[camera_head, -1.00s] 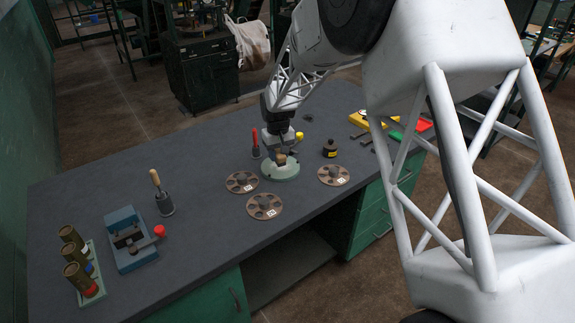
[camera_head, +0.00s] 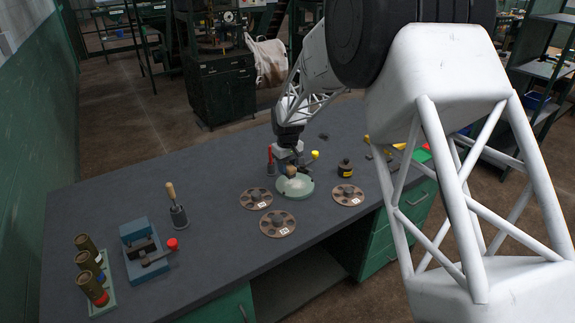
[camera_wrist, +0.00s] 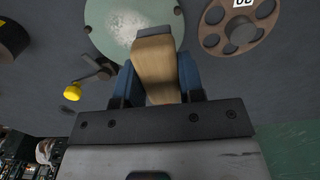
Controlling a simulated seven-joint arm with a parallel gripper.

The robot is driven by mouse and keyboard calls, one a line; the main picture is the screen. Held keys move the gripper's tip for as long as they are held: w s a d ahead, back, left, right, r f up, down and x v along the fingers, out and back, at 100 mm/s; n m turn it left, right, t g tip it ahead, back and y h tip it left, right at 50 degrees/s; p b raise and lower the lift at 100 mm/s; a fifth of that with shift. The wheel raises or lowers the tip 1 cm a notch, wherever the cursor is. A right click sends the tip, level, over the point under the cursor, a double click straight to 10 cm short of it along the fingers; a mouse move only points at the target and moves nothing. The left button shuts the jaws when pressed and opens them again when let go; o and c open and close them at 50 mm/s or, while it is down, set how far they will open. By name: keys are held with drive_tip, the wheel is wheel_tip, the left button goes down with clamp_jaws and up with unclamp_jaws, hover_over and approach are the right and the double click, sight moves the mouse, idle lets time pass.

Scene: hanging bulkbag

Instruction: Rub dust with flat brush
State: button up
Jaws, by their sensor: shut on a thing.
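My gripper (camera_wrist: 158,80) is shut on the flat brush (camera_wrist: 155,65), whose wooden body shows between the two blue fingers in the wrist view. In the head view the brush (camera_head: 291,172) is a small brown block at the far side of a pale green round plate (camera_head: 296,191). The plate also shows in the wrist view (camera_wrist: 103,22), with whitish dust (camera_wrist: 130,18) speckled on it. The brush's tip is over the plate; I cannot tell whether it touches. Its bristles are not clear.
Brown discs with holes (camera_head: 256,198) (camera_head: 278,224) (camera_head: 347,194) lie around the plate. A yellow-knobbed lever (camera_wrist: 76,90) is close to my gripper. A black pot (camera_head: 345,170) stands right, a red-handled tool (camera_head: 270,160) behind.

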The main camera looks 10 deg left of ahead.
sight(301, 179)
drive_tip(key=shift+f, duration=3.05)
drive_tip(key=shift+w+d+f, duration=0.4)
drive_tip(key=shift+f, duration=0.1)
drive_tip(key=shift+c, duration=0.3)
drive_tip(key=shift+w+d+f, duration=0.1)
drive_tip(key=shift+w+d, duration=0.65)
drive_tip(key=shift+w, duration=0.05)
drive_tip(key=shift+w+d, duration=1.6)
drive_tip(key=shift+d, duration=0.05)
drive_tip(key=shift+w+a, duration=0.25)
drive_tip(key=shift+a, duration=0.1)
drive_tip(key=shift+s+a, duration=0.15)
drive_tip(key=shift+a, duration=0.15)
drive_tip(key=shift+s+a, duration=2.4)
drive_tip(key=shift+s+a+f, duration=0.15)
drive_tip(key=shift+a, duration=0.05)
drive_tip(key=shift+w+d, duration=0.1)
drive_tip(key=shift+w, duration=0.55)
drive_tip(key=shift+w+d, duration=1.6)
drive_tip(key=shift+w, duration=0.05)
drive_tip(key=shift+w+d, duration=0.75)
wheel_tip(301, 179, up, 8)
drive_tip(key=shift+r, duration=0.2)
